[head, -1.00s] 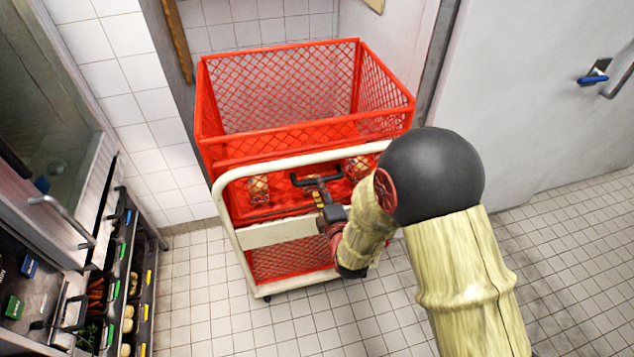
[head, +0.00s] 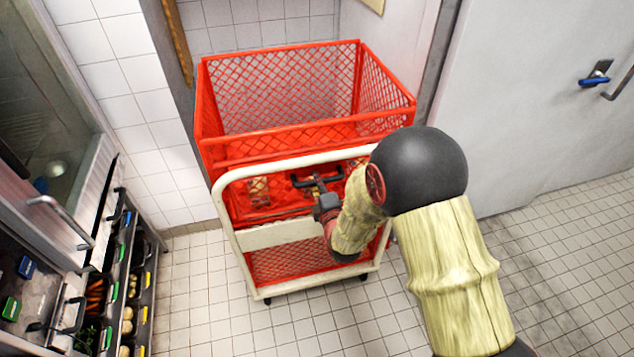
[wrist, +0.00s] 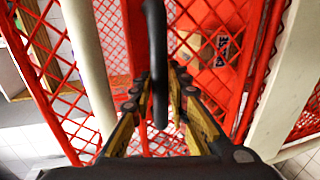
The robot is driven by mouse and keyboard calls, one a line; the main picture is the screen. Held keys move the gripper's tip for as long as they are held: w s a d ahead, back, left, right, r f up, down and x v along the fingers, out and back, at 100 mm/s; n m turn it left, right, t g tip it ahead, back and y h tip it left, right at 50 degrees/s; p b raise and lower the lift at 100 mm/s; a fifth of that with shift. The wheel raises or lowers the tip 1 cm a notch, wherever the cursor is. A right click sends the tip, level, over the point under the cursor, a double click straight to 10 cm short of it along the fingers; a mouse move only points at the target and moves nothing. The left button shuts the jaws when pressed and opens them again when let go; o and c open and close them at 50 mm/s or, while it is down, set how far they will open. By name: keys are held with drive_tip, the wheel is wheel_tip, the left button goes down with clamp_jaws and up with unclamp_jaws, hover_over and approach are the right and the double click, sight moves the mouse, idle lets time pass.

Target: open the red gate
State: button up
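The red gate (head: 268,213) is a mesh panel in the front of a tall red mesh cart with a pale frame. It looks shut. A black handle (head: 301,183) sticks out from its upper part; it also shows in the wrist view (wrist: 156,45) as a dark upright bar. My gripper (head: 320,192) is at this handle, coming from the lower right. In the wrist view my gripper (wrist: 161,76) has its fingers apart, with the bar between them and a narrow gap on each side. My arm hides the gate's right part in the head view.
A pale bar (head: 280,234) crosses the cart's front below the handle. Tiled walls stand close behind and left of the cart. A cabinet with vegetable bins (head: 125,290) is at the left. A grey door (head: 545,110) is at the right. The tiled floor (head: 210,300) in front is clear.

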clamp_jaws()
drive_tip(key=shift+s+f, duration=0.1)
drive_tip(key=shift+f, duration=0.05)
idle(0.4)
